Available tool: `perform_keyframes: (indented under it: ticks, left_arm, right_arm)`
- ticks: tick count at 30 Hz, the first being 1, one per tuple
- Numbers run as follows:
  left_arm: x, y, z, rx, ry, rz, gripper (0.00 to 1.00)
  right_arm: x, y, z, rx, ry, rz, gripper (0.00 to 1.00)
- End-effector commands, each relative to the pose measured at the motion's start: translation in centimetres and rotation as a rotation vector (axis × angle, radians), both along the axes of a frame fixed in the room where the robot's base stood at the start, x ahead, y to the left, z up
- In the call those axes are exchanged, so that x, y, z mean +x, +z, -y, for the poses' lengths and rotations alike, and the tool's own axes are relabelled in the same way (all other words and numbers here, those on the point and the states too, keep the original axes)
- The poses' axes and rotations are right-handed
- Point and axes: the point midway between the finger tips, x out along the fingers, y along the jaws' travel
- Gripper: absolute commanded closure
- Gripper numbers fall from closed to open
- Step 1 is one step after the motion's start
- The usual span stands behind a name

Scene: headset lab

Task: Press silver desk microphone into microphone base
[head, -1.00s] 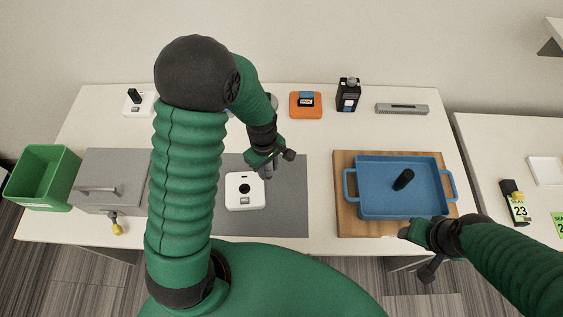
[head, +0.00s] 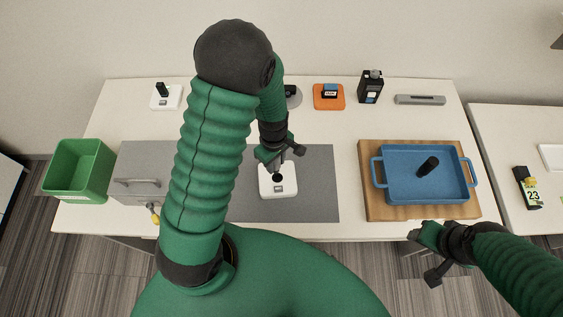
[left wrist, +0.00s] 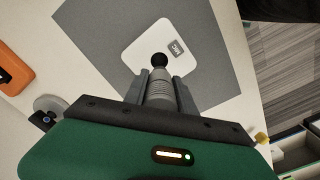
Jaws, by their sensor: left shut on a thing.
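The silver desk microphone (left wrist: 158,94) is a ribbed grey cylinder between the fingers of my left gripper (left wrist: 158,88), which is shut on it. In the head view my left gripper (head: 279,158) is above the rear part of the white microphone base (head: 278,190). The base has a dark round socket (head: 277,177) and a small label. In the left wrist view the microphone's far end lines up with a dark round spot over the base (left wrist: 190,42); I cannot tell whether they touch. My right gripper (head: 424,256) is open and empty, near the table's front edge.
The base lies on a grey mat (head: 318,185). To the right, a blue tray (head: 400,192) holds a black cylinder on a wooden board (head: 367,205). A grey lidded box (head: 140,185) and green bin (head: 80,170) stand left. Small devices line the back, including an orange one (head: 329,101).

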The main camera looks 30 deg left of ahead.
Motion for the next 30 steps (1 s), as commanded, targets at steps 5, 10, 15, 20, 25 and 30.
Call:
perform_keyframes:
  ticks: [5,10,15,20,25,30]
  left_arm:
    - [0.1,-2.6,0.6,0.006,-0.003,-0.003,1.0]
    - [0.1,-4.2,1.1,0.01,-0.003,-0.002,1.0]
    - [0.0,-4.7,0.9,0.008,-0.002,0.0,1.0]
    - [0.0,-4.7,0.5,0.004,-0.002,0.0,1.0]
    - [0.1,-4.8,0.3,0.002,-0.002,-0.001,1.0]
    - [0.1,-4.7,0.7,0.006,-0.002,-0.001,1.0]
  right_arm:
    - [0.0,-2.1,0.0,0.0,0.001,0.0,0.47]
    - [0.0,-3.3,0.0,0.0,0.0,0.0,0.47]
    - [0.0,-3.6,0.0,0.0,0.0,0.0,0.47]
    - [0.0,-3.5,0.0,0.0,0.0,0.0,0.47]
    - [0.0,-3.5,0.0,0.0,0.0,0.0,0.47]
    - [0.0,-3.5,0.0,0.0,0.001,0.0,0.47]
